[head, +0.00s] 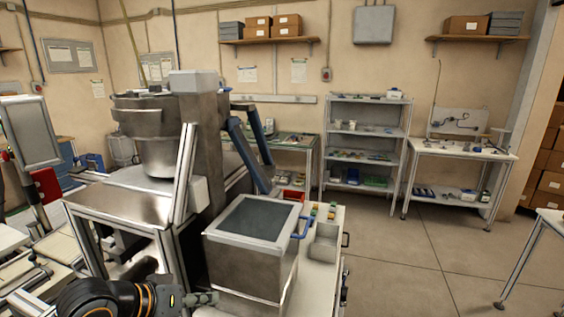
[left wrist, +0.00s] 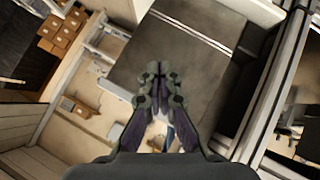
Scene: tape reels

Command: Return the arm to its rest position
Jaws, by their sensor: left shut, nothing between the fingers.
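My left arm (head: 110,297) comes in low at the left of the head view, black with orange rings. My left gripper (head: 203,299) points right, beside the lower front of a grey metal box with a dark top (head: 250,222). It is shut and holds nothing. In the left wrist view the gripper (left wrist: 159,75) shows with its fingers together, in front of a dark grey panel (left wrist: 185,50). I cannot tell whether it touches anything. My right gripper is in neither view.
A steel bowl machine (head: 150,145) on a metal frame stands left of the box. Shelves (head: 365,145) and a workbench (head: 460,158) line the back wall.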

